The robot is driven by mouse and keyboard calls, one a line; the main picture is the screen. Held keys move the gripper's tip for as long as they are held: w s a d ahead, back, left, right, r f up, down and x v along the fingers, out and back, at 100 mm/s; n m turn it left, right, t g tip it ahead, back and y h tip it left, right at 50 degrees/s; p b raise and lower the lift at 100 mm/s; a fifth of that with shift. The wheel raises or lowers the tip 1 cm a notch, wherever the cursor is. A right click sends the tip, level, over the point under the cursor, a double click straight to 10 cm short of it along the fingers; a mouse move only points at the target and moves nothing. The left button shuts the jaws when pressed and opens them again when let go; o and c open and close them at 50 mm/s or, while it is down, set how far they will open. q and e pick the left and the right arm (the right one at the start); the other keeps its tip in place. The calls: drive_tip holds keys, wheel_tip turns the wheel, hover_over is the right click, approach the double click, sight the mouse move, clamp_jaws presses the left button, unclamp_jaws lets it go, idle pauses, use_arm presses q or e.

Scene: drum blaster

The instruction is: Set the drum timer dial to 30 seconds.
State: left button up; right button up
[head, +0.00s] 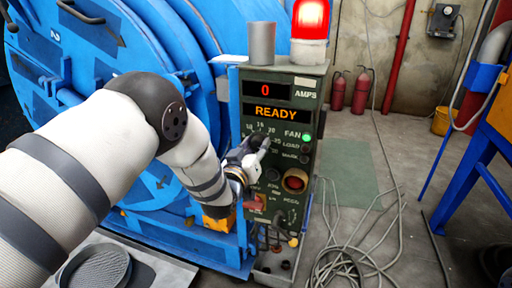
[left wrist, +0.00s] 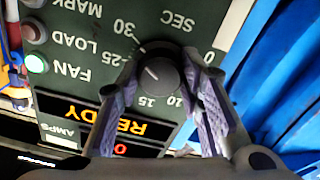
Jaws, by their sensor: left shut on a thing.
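The timer dial is a round black knob (left wrist: 160,75) on the dark green control panel (head: 283,115). In the left wrist view the panel is upside down, with numbers around the knob and "SEC" beside it. The knob's white mark lies on its left side, nearer 25 than 0; the exact value is unclear. The 30 is visible past the 25, and a finger covers the 20 area. My left gripper (head: 258,147) is shut on the knob, with one finger on each side (left wrist: 162,95). My right gripper is not in view.
The panel shows a red 0 and READY (head: 276,113), with a lit green FAN light (head: 306,137). A lit red beacon (head: 310,18) and a grey cup (head: 261,43) stand on top. The blue drum machine (head: 120,60) is left; loose cables (head: 350,235) lie on the floor right.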

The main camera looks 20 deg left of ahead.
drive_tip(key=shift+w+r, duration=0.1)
use_arm(q)
drive_tip(key=o, duration=1.1)
drive_tip(key=shift+o, duration=0.2)
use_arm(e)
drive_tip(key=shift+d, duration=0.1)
use_arm(q)
drive_tip(key=shift+a+f, duration=0.1)
drive_tip(key=shift+f, duration=0.05)
drive_tip(key=s, duration=0.1)
drive_tip(key=s+f, duration=0.1)
drive_tip(key=shift+s, duration=0.3)
drive_tip(key=s+r, duration=0.1)
drive_tip(key=s, duration=0.8)
drive_tip(key=shift+s+r, duration=0.2)
drive_tip(key=shift+s, duration=0.05)
